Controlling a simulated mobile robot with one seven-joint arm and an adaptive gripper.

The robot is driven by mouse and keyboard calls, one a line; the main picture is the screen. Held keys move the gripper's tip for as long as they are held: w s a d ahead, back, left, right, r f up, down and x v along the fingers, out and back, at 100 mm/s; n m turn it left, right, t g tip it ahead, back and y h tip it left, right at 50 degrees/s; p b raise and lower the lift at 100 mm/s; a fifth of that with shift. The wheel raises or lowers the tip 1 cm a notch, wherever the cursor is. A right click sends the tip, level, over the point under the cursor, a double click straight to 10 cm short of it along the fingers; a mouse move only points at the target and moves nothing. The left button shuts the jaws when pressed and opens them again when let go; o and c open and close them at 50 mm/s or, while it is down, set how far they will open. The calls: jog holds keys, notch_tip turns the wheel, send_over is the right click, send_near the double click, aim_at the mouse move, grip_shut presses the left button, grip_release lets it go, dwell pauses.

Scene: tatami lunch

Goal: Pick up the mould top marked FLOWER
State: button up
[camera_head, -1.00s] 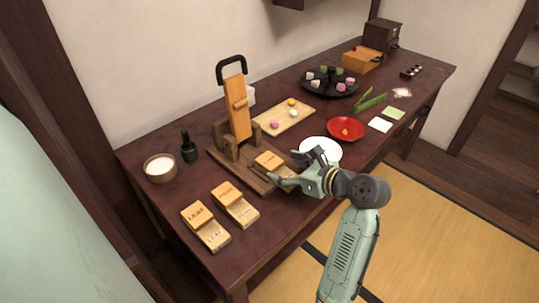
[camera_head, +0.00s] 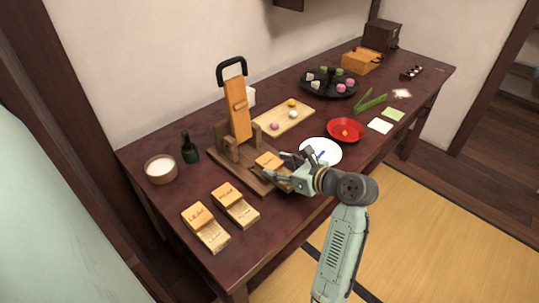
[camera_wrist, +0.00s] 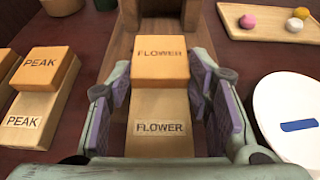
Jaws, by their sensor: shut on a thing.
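The mould top marked FLOWER (camera_wrist: 160,66) is a light wooden block with dark lettering. It sits over its wooden base (camera_wrist: 160,140), which bears a FLOWER label, and the set lies on the low front of the wooden press. The top also shows in the head view (camera_head: 268,160). My gripper (camera_wrist: 161,78) is shut on the FLOWER top, with one purple-padded finger at each side. In the head view my gripper (camera_head: 281,168) reaches in from the right. The exact pad contact is hard to see.
The lever press (camera_head: 237,110) stands behind. The PEAK mould (camera_wrist: 42,70) is to the left, and the LEAF mould (camera_head: 207,232) is farther left. A white plate (camera_head: 328,148) is close at right, with a board of sweets (camera_head: 275,124) behind.

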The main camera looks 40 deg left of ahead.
jog(key=c, duration=0.3)
jog(key=shift+c, duration=0.2)
